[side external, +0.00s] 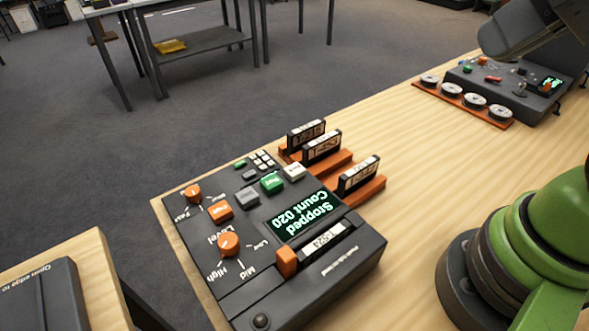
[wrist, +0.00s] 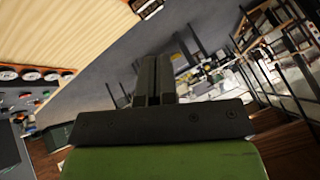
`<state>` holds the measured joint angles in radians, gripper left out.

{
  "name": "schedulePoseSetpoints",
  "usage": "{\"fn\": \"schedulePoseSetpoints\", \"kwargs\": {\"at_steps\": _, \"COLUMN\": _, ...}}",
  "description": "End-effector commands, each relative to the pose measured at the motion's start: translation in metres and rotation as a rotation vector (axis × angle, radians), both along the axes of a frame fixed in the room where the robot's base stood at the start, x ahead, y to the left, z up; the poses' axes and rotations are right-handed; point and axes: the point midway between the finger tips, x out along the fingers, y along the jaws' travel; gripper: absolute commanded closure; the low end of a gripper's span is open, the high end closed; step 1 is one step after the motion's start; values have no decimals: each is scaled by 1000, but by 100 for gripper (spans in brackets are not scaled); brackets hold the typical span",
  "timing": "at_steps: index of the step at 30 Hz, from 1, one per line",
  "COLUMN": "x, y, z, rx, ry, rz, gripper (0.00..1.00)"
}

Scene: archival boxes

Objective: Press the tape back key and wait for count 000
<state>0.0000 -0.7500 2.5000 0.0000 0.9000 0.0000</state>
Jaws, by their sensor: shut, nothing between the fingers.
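A dark tape machine (side external: 290,262) stands on the wooden bench in the side external view. Its display (side external: 301,215), seen upside down, reads "Stopped" and "Count 020". A labelled cassette (side external: 322,242) sits in the machine's slot. An orange key (side external: 219,210), a grey key (side external: 246,196), a green key (side external: 272,182) and a pale key (side external: 294,170) form a row; their labels are too small to tell which is the back key. My gripper (wrist: 154,66) shows in the wrist view, shut and empty, away from the keys. It is outside the side external view.
Orange knobs (side external: 228,243) are on the machine. Several upright cassettes (side external: 322,146) stand in orange holders behind it. A second device (side external: 510,88) with a row of round reels (side external: 452,89) is at the back right.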

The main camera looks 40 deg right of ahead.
Motion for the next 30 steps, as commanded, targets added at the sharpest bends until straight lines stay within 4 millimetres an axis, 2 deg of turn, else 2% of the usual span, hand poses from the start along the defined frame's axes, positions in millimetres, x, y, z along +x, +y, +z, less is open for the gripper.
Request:
{"fn": "schedulePoseSetpoints", "kwargs": {"at_steps": 20, "x": 3, "y": 1, "z": 0, "rx": -7, "ry": -3, "rz": 19, "gripper": 100}}
{"fn": "schedulePoseSetpoints", "kwargs": {"at_steps": 25, "x": 30, "y": 10, "z": -2, "rx": -71, "ry": -38, "rz": 150, "gripper": 100}}
{"fn": "schedulePoseSetpoints", "kwargs": {"at_steps": 30, "x": 76, "y": 30, "z": -13, "rx": -200, "ry": -115, "rz": 368, "gripper": 100}}
